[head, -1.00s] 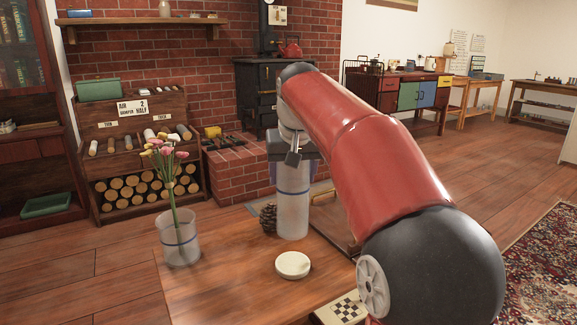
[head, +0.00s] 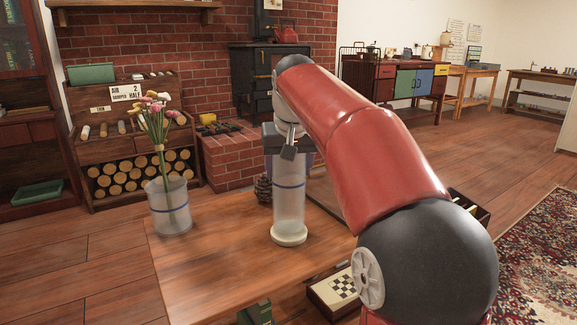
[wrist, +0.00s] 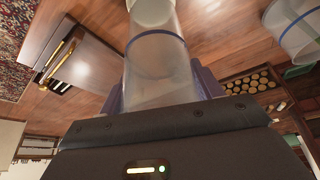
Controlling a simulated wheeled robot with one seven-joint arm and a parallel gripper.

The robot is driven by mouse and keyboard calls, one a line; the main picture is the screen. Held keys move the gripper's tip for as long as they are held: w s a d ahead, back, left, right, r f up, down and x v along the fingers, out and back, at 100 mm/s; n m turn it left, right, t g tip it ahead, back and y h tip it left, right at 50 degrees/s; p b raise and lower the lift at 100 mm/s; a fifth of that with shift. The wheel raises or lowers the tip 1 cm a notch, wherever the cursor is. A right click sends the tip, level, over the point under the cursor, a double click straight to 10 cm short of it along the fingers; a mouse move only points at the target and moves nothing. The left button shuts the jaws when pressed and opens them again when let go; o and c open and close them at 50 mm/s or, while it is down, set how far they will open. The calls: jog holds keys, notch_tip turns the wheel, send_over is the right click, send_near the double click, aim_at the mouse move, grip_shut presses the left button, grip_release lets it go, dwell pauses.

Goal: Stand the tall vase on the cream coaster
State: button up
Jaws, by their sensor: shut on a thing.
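The tall vase (head: 289,192) is a clear, frosted cylinder with a blue band, upright on the table. My gripper (head: 288,150) is shut on its upper part; in the wrist view my fingers lie on both sides of the vase (wrist: 160,70). The cream coaster (head: 289,240) is a round disc directly under the vase's bottom end. The vase's base appears over the coaster's middle, but I cannot tell whether it is touching. The coaster also shows at the vase's far end in the wrist view (wrist: 152,12).
A shorter vase (head: 171,212) with flowers stands left on the wooden table (head: 215,265). A pine cone (head: 264,189) is just behind the tall vase. A chessboard box (head: 336,291) sits low at the front right. The table's front left is clear.

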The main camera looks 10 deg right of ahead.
jog(key=shift+f+b, duration=0.35)
jog(key=shift+f, duration=0.1)
dwell(0.8)
jog(key=o, duration=1.7)
